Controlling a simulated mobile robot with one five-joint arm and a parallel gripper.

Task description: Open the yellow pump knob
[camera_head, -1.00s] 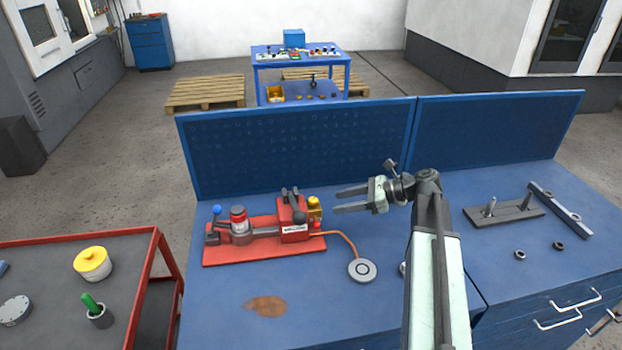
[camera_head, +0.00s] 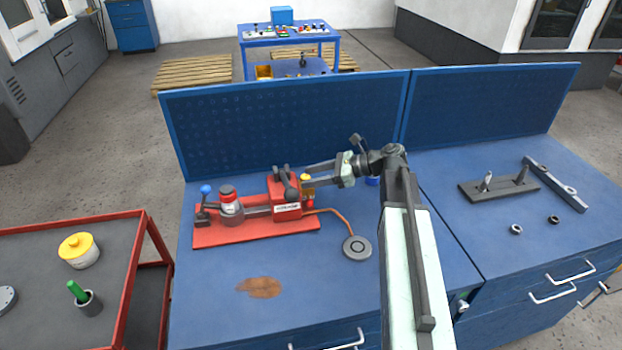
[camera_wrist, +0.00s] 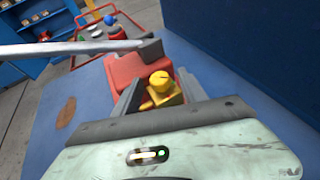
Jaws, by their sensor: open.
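The yellow pump knob (camera_head: 307,181) is at the right end of the red pump (camera_head: 287,212) on the blue workbench. It also shows in the wrist view (camera_wrist: 160,82), on a yellow block at the end of the red pump body (camera_wrist: 133,72). My gripper (camera_head: 305,175) is open, its fingers pointing left at the knob. In the wrist view the knob appears between the fingers, with no clear contact. In the head view the fingers partly hide the knob and its block.
A blue pegboard panel (camera_head: 285,125) stands behind the pump. An orange hose runs from the pump to a grey disc (camera_head: 357,248). A grey fixture (camera_head: 498,187) lies on the right bench. A red-framed cart (camera_head: 128,280) stands at left.

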